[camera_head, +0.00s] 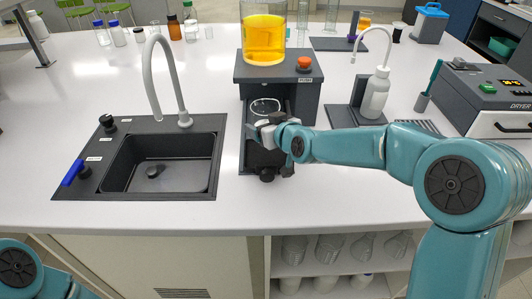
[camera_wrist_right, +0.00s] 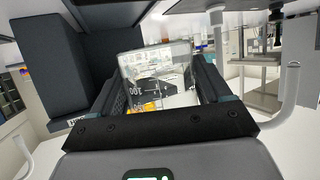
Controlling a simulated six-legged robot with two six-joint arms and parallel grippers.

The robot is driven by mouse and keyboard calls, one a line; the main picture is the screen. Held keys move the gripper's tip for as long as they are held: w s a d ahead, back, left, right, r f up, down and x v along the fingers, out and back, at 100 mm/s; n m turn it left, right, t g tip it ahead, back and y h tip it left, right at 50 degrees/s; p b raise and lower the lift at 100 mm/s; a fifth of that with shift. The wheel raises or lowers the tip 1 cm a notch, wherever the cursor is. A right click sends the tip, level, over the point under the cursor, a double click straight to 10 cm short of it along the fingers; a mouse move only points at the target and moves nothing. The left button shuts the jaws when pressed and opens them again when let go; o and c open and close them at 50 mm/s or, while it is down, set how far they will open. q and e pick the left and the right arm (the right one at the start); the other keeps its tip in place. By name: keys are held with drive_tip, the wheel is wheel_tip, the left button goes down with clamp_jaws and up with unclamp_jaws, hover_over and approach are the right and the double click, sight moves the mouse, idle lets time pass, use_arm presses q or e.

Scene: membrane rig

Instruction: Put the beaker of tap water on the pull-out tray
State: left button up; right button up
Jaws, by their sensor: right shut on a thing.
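The beaker (camera_head: 264,106) is clear glass and stands out at the pull-out tray, with my right gripper (camera_head: 264,122) at its front side. In the right wrist view the beaker (camera_wrist_right: 158,80) with printed marks is between the two fingers of my right gripper (camera_wrist_right: 160,98), which is shut on it. The pull-out tray (camera_head: 258,160) is dark and extends forward from under the grey rig block (camera_head: 262,72). The beaker is over the tray's back part; whether its base touches the tray is hidden by my gripper. My left gripper is not in view.
A black sink (camera_head: 152,165) with a tall faucet lies left of the tray. A large beaker of orange liquid (camera_head: 263,42) stands on the rig, beside an orange knob (camera_head: 304,63). A white wash bottle (camera_head: 374,94) stands to the right, behind my right arm. The counter front is clear.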

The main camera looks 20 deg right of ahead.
sight(266, 155)
drive_tip(key=shift+s+f, duration=0.1)
drive_tip(key=shift+f, duration=0.7)
drive_tip(key=shift+d+f, duration=0.15)
drive_tip(key=shift+f, duration=2.5)
